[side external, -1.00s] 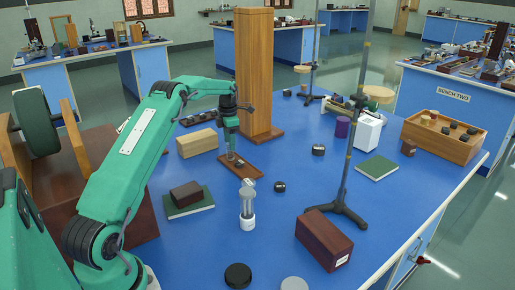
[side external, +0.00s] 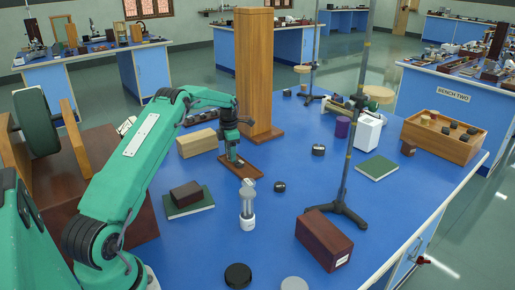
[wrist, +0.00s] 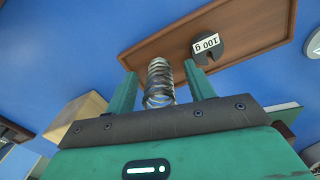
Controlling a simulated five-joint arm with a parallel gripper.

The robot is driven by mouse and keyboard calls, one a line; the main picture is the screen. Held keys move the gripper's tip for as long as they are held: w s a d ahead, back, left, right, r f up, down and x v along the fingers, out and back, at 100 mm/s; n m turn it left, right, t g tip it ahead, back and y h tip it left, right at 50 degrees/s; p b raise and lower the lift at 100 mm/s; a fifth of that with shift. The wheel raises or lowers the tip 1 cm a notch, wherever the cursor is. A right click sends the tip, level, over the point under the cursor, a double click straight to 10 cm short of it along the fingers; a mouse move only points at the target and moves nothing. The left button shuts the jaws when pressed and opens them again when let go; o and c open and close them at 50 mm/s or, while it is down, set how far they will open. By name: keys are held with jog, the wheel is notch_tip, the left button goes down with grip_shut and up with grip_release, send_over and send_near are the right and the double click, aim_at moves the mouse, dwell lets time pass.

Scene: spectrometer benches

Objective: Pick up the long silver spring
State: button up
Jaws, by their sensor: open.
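The silver spring (wrist: 158,82) shows as a coil between the two fingers of my gripper (wrist: 160,68) in the wrist view. The fingers stand apart on either side of it, and I cannot tell whether either one touches it. In the side external view my gripper (side external: 234,161) points down at the left part of a brown wooden tray (side external: 254,173), and the spring is not clear there. The tray (wrist: 268,30) also shows in the wrist view, with a dark round weight labelled 100 g (wrist: 208,57) on it.
A tall wooden post (side external: 254,70) stands close behind my gripper. A pale wooden block (side external: 197,143) is to its left and a clear cylinder with a white base (side external: 247,208) in front. A stand with a thin rod (side external: 347,170) rises to the right.

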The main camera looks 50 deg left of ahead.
jog(key=c, duration=1)
jog(key=shift+c, duration=0.2)
jog(key=shift+r, duration=0.1)
jog(key=shift+r, duration=0.8)
jog(key=r, duration=0.2)
jog(key=shift+d+r, duration=0.3)
jog(key=shift+r, duration=0.1)
jog(key=d+r, duration=0.6)
jog(key=d, duration=0.5)
jog(key=shift+w+r, duration=0.25)
jog(key=shift+w, duration=0.15)
